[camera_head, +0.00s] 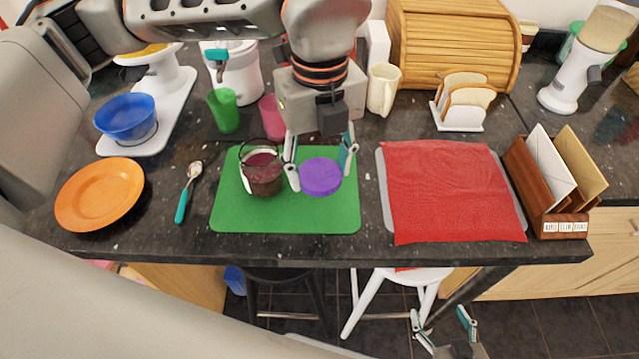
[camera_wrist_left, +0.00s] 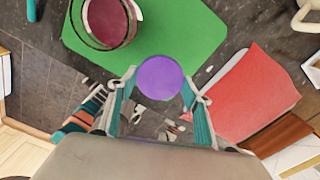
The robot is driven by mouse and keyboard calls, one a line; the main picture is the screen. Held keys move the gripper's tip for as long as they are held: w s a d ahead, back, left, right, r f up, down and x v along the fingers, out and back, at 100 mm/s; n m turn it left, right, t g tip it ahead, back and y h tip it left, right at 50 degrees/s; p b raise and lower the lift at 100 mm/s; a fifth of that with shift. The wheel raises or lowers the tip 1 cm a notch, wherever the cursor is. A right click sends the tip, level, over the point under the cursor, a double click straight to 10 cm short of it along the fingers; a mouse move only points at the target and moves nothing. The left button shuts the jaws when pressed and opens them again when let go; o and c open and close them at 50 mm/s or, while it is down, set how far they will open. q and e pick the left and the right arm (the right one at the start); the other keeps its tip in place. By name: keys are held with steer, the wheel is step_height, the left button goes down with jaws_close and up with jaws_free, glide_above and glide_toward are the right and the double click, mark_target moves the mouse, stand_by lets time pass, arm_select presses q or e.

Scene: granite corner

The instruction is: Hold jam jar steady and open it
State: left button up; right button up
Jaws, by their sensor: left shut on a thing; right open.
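The jam jar (camera_head: 262,180) stands upright and open on the green mat (camera_head: 285,218), with dark red jam showing inside. It also shows in the left wrist view (camera_wrist_left: 112,20). The purple lid (camera_head: 320,178) is off the jar, to its right over the mat. My left gripper (camera_head: 320,170) is shut on the purple lid, one finger on each side; the lid also shows between the fingertips in the left wrist view (camera_wrist_left: 160,78). My right gripper (camera_head: 441,318) is open and empty, low in front of the counter, far from the jar.
A red cloth (camera_head: 450,190) on a board lies right of the mat. An orange plate (camera_head: 100,195) and a teal-handled spoon (camera_head: 188,190) lie left. A green cup (camera_head: 223,110) and a pink cup (camera_head: 270,118) stand behind the mat. A letter rack (camera_head: 540,200) stands far right.

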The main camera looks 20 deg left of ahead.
mark_target(320, 188)
arm_select(q)
steer(key=shift+f, duration=2.65)
steer(key=shift+f, duration=0.1)
steer(key=shift+f, duration=0.15)
steer(key=o, duration=1.2)
step_height(320, 188, up, 12)
steer(key=shift+r, duration=0.3)
